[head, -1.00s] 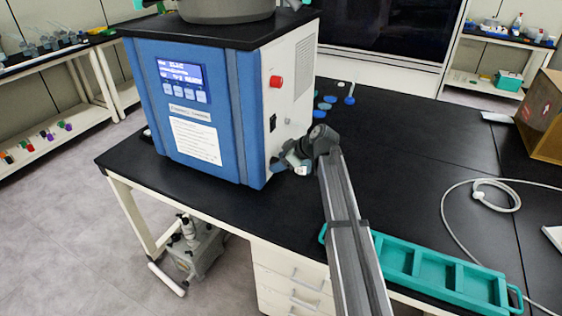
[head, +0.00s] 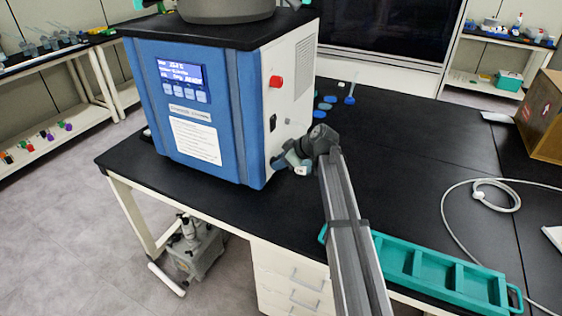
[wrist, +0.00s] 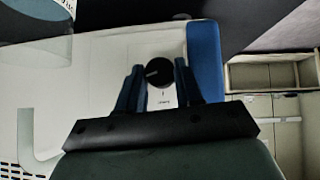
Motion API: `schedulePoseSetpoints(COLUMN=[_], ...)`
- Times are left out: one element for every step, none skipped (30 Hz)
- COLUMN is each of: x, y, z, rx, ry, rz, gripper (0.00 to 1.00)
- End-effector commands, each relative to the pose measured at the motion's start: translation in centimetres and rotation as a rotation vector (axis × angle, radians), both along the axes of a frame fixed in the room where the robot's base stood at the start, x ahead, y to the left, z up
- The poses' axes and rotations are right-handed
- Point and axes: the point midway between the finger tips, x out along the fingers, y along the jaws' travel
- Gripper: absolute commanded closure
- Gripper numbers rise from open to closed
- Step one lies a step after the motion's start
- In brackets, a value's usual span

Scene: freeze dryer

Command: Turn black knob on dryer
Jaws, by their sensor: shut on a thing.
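The freeze dryer (head: 195,105) is a blue and white box on the black bench. In the wrist view a round black knob (wrist: 159,72) with a light pointer mark sits on its white side panel (wrist: 105,75). My gripper (wrist: 159,75) has its two dark blue fingers on either side of the knob and is shut on it. In the head view my gripper (head: 280,161) is at the low part of the dryer's right side. The knob is hidden there behind my gripper and wrist.
A red knob (head: 275,82) and a black switch (head: 273,122) are higher on the same side panel. A teal tray (head: 440,276) lies at the bench's front edge, right of my arm. A white cable (head: 490,194) and a cardboard box (head: 543,118) are farther right.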

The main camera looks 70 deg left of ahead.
Motion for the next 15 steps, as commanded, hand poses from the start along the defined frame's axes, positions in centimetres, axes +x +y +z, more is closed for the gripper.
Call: schedulePoseSetpoints(x=[0.15,0.21,0.27,0.31,0.37,0.39,0.4,0.4,0.41,0.39,0.38,0.35,0.34,0.33,0.31], y=[0.22,0.31,0.39,0.43,0.46,0.47,0.48,0.46,0.45,0.4,0.37,0.34,0.32,0.29,0.26], z=[-0.01,-0.01,0.0,0.01,0.0,-0.01,-0.01,-0.01,-0.02,-0.02,-0.01,0.0,0.0,0.0,0.01], rx=[-0.019,-0.033,-0.057,-0.075,-0.092,-0.115,-0.13,-0.145,-0.16,-0.17,-0.177,-0.183,-0.185,-0.186,-0.187], ry=[0.019,0.034,0.057,0.076,0.093,0.116,0.132,0.146,0.161,0.17,0.178,0.184,0.186,0.187,0.187], rz=[0.0,-0.001,0.0,-0.001,-0.001,-0.001,-0.001,-0.001,-0.001,0.0,-0.001,-0.001,-0.001,-0.001,0.0], gripper=[0.95,0.95,0.95,0.95,0.95,0.95,0.95,0.95,0.95,0.95,0.95,0.95,0.95,0.95,0.95])
